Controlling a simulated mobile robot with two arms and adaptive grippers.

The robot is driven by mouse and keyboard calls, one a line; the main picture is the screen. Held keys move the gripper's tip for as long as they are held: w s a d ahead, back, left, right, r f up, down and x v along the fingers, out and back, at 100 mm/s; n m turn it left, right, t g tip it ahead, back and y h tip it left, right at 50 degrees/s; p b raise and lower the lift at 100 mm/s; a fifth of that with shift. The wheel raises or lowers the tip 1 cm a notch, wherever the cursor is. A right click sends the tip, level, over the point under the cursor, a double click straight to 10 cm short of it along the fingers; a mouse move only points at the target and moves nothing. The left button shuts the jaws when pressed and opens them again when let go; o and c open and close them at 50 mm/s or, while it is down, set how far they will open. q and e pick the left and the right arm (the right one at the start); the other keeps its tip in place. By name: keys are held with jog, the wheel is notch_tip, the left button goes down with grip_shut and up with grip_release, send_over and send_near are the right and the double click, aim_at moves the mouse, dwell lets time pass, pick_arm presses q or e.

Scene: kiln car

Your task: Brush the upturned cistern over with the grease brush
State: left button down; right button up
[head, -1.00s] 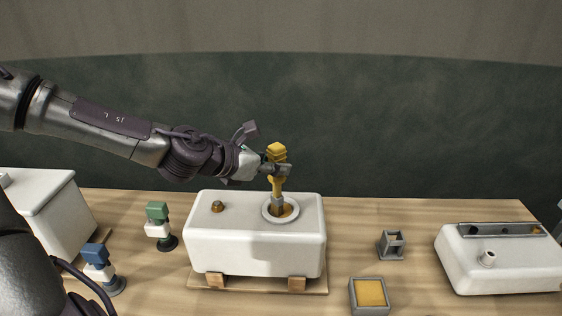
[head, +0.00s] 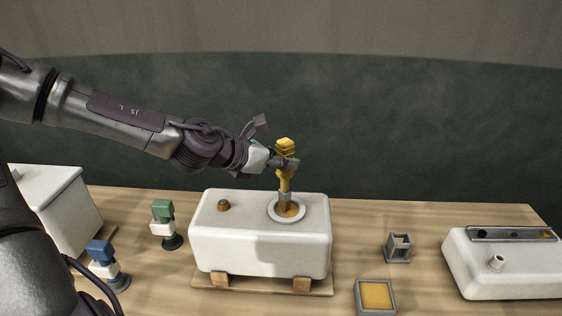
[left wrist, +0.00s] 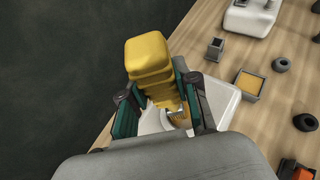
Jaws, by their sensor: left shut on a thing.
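The upturned cistern (head: 260,247) is a white box on a wooden pallet in the middle of the table. Its top has a round ringed opening (head: 272,212) with yellow inside and a small brass fitting (head: 224,205). My left gripper (head: 284,163) is shut on the yellow handle of the grease brush (head: 285,183), held upright above the ring. The brush's lower end is at the ring's opening; I cannot tell whether it touches. In the left wrist view the yellow handle (left wrist: 150,60) stands between the fingers and hides much of the cistern. My right gripper is not in view.
A grey tray with a yellow pad (head: 376,295) and a small grey holder (head: 398,248) stand right of the cistern. Another white cistern (head: 510,275) lies far right.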

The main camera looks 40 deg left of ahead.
pick_arm(q)
jog(key=shift+w+d+f+b, duration=0.15)
jog(key=shift+w+d+b, duration=0.2)
jog(key=shift+d, duration=0.3)
jog(key=shift+s, duration=0.15)
jog(key=shift+s+d, duration=0.4)
jog(key=shift+s, duration=0.2)
jog(key=shift+a, duration=0.15)
